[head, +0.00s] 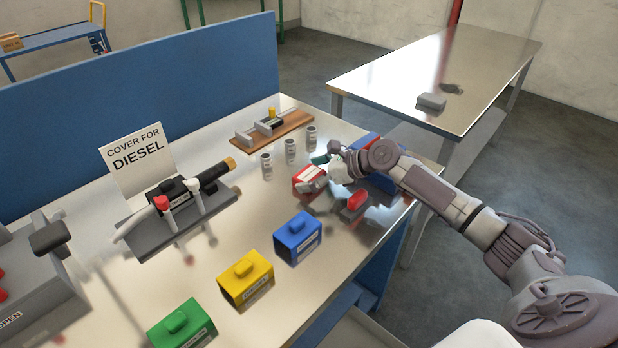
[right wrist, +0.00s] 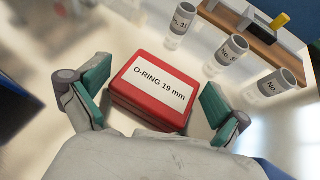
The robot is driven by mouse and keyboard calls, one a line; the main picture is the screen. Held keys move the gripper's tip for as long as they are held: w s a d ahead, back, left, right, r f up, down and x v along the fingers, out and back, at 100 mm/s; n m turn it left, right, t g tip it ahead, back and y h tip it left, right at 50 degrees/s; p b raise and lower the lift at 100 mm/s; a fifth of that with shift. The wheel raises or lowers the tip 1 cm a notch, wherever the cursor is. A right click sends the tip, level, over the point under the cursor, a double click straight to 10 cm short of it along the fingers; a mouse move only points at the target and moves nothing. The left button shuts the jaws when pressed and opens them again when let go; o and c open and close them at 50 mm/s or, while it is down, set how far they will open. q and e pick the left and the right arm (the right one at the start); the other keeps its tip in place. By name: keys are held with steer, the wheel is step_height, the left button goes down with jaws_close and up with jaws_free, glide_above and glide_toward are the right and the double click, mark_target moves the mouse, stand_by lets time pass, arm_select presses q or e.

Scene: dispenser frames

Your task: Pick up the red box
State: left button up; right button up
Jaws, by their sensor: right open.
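The red box (right wrist: 150,92) lies on the metal table, with a white label reading "O-RING 19 mm" on its top. It also shows in the head view (head: 308,178), partly hidden by my right gripper. My right gripper (right wrist: 158,112) is open, with its green-padded fingers on either side of the box and visible gaps between them and the box. In the head view the right gripper (head: 322,172) is over the box at the right part of the table. My left gripper is in neither view.
Several small cylinders, one a grey vial (head: 266,166), stand beyond the box near a wooden board (head: 290,124). Blue (head: 297,238), yellow (head: 245,280) and green (head: 182,326) boxes stand along the near edge. A red-topped object (head: 355,203) and a blue box (head: 380,181) sit close to the gripper.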

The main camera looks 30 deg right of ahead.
steer(key=shift+s, duration=0.1)
steer(key=c, duration=0.8)
steer(key=shift+c, duration=0.5)
steer(key=shift+r, duration=0.15)
